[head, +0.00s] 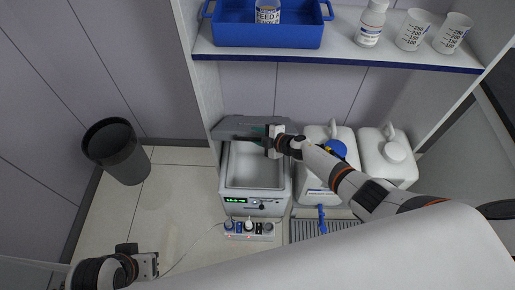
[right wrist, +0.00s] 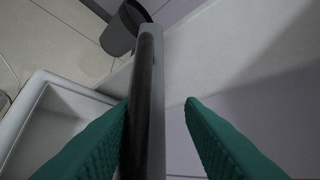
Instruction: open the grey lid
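The grey lid (head: 232,128) stands raised along the back of a white bath with an open basin (head: 254,165) in the head view. My right gripper (head: 268,140) is at the right part of the lid. In the right wrist view the lid's edge (right wrist: 149,95) runs between the green fingers (right wrist: 158,115). The left finger is close against or overlapping the edge, and a clear gap separates the right finger from it, so the gripper is open. My left gripper (head: 152,264) is low at the left, far from the lid; its opening is unclear.
White jugs (head: 327,165) stand right of the bath, under my right arm. A power strip (head: 249,229) lies in front. A shelf (head: 345,50) with a blue crate (head: 268,36) and bottles is above. A black bin (head: 115,150) stands left; floor nearby is clear.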

